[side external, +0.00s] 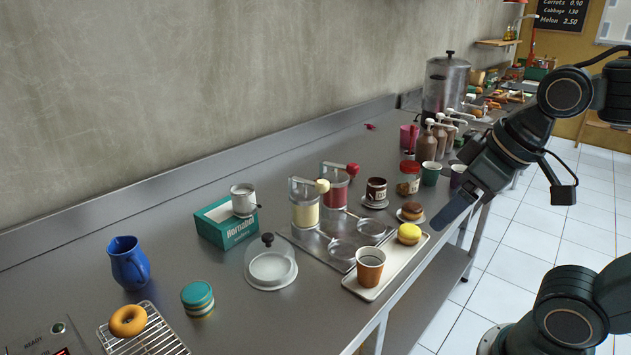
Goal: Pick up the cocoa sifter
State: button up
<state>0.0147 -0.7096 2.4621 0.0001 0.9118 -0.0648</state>
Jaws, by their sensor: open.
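A small metal cup (243,200) with a dark handle on its right side looks like the cocoa sifter. It stands upright on a green box (228,226) left of the middle of the steel counter. My gripper (452,212) is at the right, over the counter's front edge near the white tray, well apart from the cup. Its fingers are seen nearly edge-on, pointing down and to the left. It is open, with nothing visible in it.
Two dispensers, one yellow (305,203) and one red (335,187), stand right of the box. A glass dome (270,266) sits in front of it. A white tray (357,291) carries a paper cup (370,266) and a yellow-topped pastry (409,233). A blue jug (128,263) stands left.

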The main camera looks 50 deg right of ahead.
jog(key=w+d+r+n+g, duration=0.1)
jog(key=w+d+r+n, duration=0.15)
jog(key=w, duration=0.25)
jog(key=w+d+r+n+g, duration=0.1)
jog(key=w+d+r+n, duration=0.15)
jog(key=w, duration=0.25)
jog(key=n+g, duration=0.3)
jog(key=n, duration=1.1)
send_over(377, 181)
notch_tip(377, 181, down, 12)
jog(key=shift+f, duration=0.15)
jog(key=shift+f, duration=4.15)
